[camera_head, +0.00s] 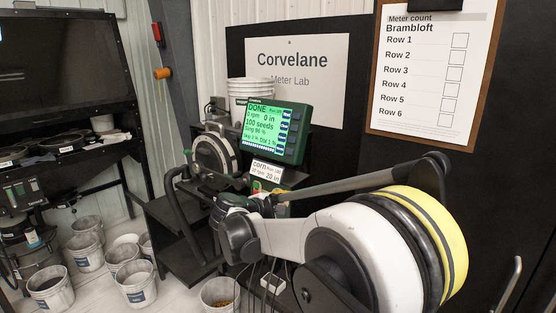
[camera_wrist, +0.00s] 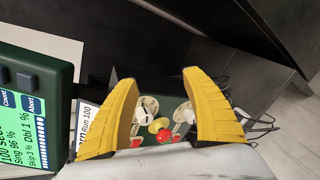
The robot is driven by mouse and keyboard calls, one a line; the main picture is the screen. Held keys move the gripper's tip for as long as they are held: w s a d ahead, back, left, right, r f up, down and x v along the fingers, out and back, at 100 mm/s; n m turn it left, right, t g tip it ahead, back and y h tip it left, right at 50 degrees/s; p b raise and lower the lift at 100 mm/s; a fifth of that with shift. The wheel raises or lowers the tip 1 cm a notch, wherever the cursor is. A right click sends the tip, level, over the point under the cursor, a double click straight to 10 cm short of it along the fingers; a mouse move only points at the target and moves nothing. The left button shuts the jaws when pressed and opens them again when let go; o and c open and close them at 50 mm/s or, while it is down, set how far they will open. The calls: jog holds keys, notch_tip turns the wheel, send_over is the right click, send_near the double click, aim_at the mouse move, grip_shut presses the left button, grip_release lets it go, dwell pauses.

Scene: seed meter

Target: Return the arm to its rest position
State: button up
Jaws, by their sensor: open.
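My gripper (camera_wrist: 160,80) is open in the wrist view, with its two yellow fingers apart and nothing held. The green monitor (camera_head: 275,128) stands behind the arm and reads DONE, 0 rpm and 100 seeds. Its edge also shows at the left in the wrist view (camera_wrist: 62,85).
A corn card (camera_head: 278,173) sits below the monitor, close to my arm. A round meter stand (camera_head: 214,155) is left of it. Several buckets (camera_head: 50,288) stand on the floor at left. A Meter count clipboard (camera_head: 430,75) with empty boxes hangs at right.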

jog(key=s+d+r+m+g+y, duration=0.35)
jog(key=s+d+m, duration=0.35)
jog(key=s+d, duration=0.9)
jog(key=s+f+m+y, duration=0.2)
jog(key=s+f+m, duration=0.1)
jog(key=s, duration=0.8)
jog(key=s+f+m+y, duration=0.3)
jog(key=s+m, duration=0.3)
jog(key=s, duration=0.6)
jog(key=shift+f+m+t, duration=0.2)
jog(key=shift+m+t, duration=0.1)
jog(key=shift+t, duration=0.05)
